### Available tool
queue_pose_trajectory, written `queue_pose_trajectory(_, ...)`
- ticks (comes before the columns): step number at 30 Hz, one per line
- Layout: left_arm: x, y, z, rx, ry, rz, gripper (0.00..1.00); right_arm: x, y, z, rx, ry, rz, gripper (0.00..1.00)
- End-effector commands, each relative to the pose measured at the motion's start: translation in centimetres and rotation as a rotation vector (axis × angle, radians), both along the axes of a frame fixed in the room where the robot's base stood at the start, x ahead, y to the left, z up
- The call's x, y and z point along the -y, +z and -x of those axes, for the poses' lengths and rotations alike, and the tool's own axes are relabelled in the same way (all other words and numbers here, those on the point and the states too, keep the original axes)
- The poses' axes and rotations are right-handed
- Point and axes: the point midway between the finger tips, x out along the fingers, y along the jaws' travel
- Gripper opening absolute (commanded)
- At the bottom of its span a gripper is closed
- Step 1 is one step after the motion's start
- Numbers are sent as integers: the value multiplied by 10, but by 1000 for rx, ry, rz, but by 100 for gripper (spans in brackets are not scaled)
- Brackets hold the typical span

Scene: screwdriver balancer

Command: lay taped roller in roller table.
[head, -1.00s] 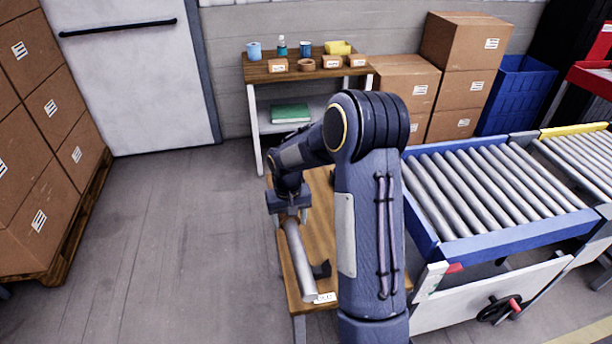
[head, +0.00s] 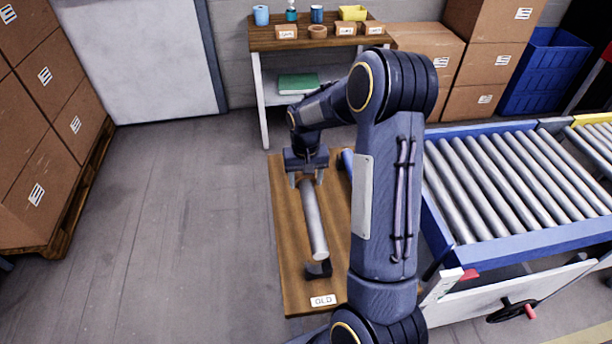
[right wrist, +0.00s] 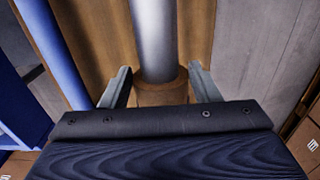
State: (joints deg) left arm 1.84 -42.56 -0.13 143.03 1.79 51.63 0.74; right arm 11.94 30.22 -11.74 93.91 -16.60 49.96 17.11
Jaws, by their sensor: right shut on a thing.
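The taped roller, a grey cylinder (head: 313,222) with a brown band at its upper end, is in my right gripper (head: 308,180). The gripper is shut on it at the brown band (right wrist: 160,92), with one finger on each side. The roller's near end is at a black cradle (head: 318,270) on a low wooden table (head: 290,270) labelled "OLD". I cannot tell whether it rests in the cradle. A blue roller (head: 347,160) lies to the right, partly hidden by my arm; it also shows in the right wrist view (right wrist: 52,50). My left gripper is not in view.
A blue-framed roller conveyor (head: 520,190) stands right of the low table. A workbench (head: 270,38) with small boxes and cups stands behind. Stacked cartons (head: 45,130) are at the left. The floor (head: 170,220) between them and the table is clear.

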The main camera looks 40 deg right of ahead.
Motion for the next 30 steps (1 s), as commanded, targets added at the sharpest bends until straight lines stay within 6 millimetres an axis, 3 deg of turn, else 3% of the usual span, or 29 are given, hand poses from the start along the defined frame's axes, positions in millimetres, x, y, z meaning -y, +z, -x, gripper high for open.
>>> queue_pose_trajectory(18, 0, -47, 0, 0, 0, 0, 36, 0, -63, 0, 0, 0, 0, 20)
queue_pose_trajectory(30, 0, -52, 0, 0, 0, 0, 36, 0, -70, 0, 1, 0, 0, 20)
